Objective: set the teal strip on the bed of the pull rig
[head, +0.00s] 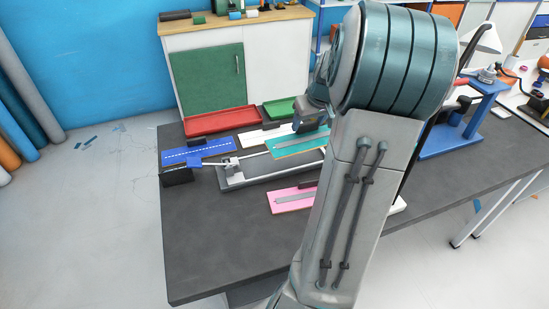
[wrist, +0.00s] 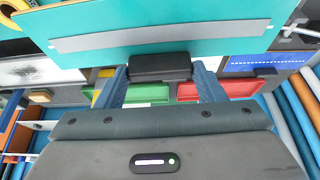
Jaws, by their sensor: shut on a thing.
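The teal strip (head: 298,144) is a flat board with a grey band along it and a black block (wrist: 160,67) at one edge. My gripper (wrist: 161,74) is shut on that black block, and the teal board also fills the top of the wrist view (wrist: 110,22). The pull rig (head: 231,182) is a long grey frame with a clamp and a rod at its left end. In the head view the strip overlaps the far side of the rig's bed; I cannot tell the gap between them. My arm hides the rig's right end and most of my gripper.
A blue strip with a dashed white line (head: 197,152) lies left of the rig. A pink strip (head: 291,199) lies in front, a white strip (head: 262,136) behind. Red (head: 220,123) and green (head: 279,109) trays stand at the back. A blue frame (head: 455,138) stands right. The table's front left is clear.

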